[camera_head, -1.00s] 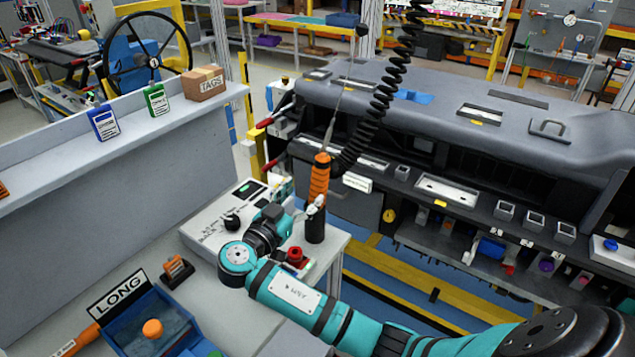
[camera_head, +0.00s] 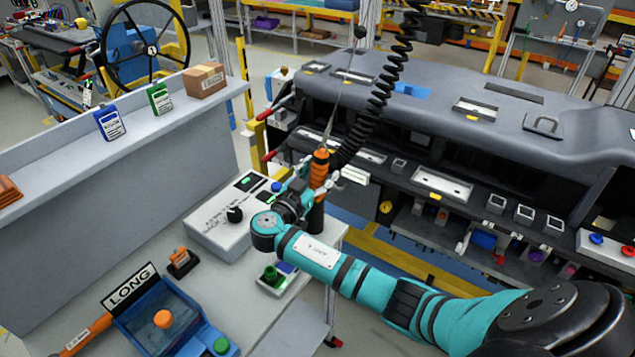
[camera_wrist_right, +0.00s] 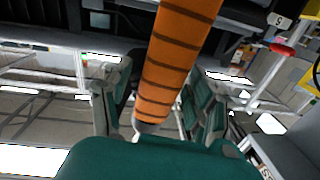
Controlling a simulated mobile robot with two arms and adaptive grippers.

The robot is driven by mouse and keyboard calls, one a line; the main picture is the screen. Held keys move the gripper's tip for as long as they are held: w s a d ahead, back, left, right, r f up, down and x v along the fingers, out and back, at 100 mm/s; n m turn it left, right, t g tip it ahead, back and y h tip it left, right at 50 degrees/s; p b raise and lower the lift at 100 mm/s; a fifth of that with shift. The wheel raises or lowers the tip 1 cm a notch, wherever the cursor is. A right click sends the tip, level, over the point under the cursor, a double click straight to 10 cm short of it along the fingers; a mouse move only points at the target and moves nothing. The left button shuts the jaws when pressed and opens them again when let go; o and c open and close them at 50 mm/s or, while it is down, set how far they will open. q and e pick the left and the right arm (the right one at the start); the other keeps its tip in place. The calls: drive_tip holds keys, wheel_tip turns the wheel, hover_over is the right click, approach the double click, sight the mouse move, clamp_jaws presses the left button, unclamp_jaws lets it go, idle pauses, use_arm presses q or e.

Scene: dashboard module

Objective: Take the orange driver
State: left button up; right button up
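The orange driver (camera_head: 320,168) stands upright with its black lower end (camera_head: 316,217) at the right edge of the bench, below a black coiled cord. My right gripper (camera_head: 322,186) is at the lower part of its orange handle. In the right wrist view the ribbed orange handle (camera_wrist_right: 176,65) runs between the two fingers (camera_wrist_right: 158,100). A narrow dark gap shows beside the left finger, so the gripper looks open around the handle. The handle hides part of the right finger. My left gripper is not in view.
A grey control box (camera_head: 222,222) and a small button box (camera_head: 275,279) stand close to my right arm. A blue bin (camera_head: 150,318) with a LONG sign (camera_head: 130,287) is at front left. The dashboard module (camera_head: 460,110) fills the right side behind the arm.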

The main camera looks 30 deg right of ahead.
clamp_jaws()
drive_tip(key=shift+r, duration=0.1)
idle(0.4)
